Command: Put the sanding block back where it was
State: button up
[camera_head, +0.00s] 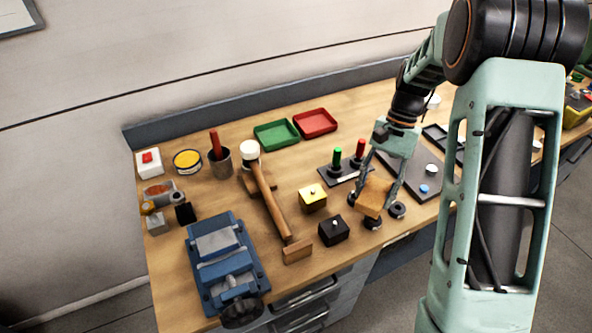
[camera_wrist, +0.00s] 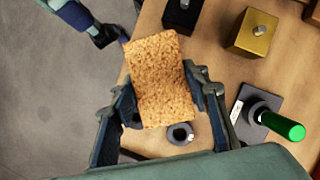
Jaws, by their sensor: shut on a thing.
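My gripper (camera_head: 376,194) is shut on a tan, cork-textured block, which looks like the sanding block (camera_head: 373,197). It holds the block tilted near the front edge of the wooden workbench (camera_head: 340,239). In the wrist view the sanding block (camera_wrist: 162,80) lies between the two fingers of my gripper (camera_wrist: 168,98), one on each long side. The block covers part of the bench edge there. I cannot tell the exact gap between block and bench.
A dark ring (camera_head: 397,210) lies close beside the block. A black block (camera_head: 333,230) and a yellow block (camera_head: 312,197) stand to the left. A stand with green and red pegs (camera_head: 345,172) is behind. A mallet (camera_head: 268,199) and blue vise (camera_head: 222,262) are further left.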

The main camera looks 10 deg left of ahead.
jog(key=a+r+m+t+y, duration=0.1)
jog(key=a+m+t, duration=0.1)
jog(key=a+m, duration=0.3)
jog(key=a+r+m+t+y, duration=0.1)
jog(key=a+r+m+t, duration=0.1)
jog(key=a+m, duration=0.3)
jog(key=a+r+m+t+b, duration=0.1)
jog(key=a+m+t, duration=0.1)
jog(key=a+m, duration=0.3)
jog(key=shift+s+a+r+m+y, duration=0.1)
jog(key=shift+m+y, duration=0.1)
jog(key=shift+m, duration=0.55)
jog(key=shift+s+r+m+y, duration=0.1)
jog(key=shift+m+y, duration=0.1)
jog(key=shift+m, duration=0.55)
jog(key=shift+s+a+r+m+t+h, duration=0.3)
jog(key=shift+a+m, duration=0.5)
jog(key=shift+m, duration=0.35)
jog(key=shift+s+a+r+m+t+h, duration=0.25)
jog(key=shift+a+r+m+t, duration=0.15)
jog(key=shift+a+m, duration=0.55)
jog(key=shift+s+a+r+m+t+h, duration=0.25)
jog(key=shift+a+m+t, duration=0.25)
jog(key=shift+m, duration=0.8)
jog(key=shift+a, duration=0.1)
jog(key=shift+w, duration=0.1)
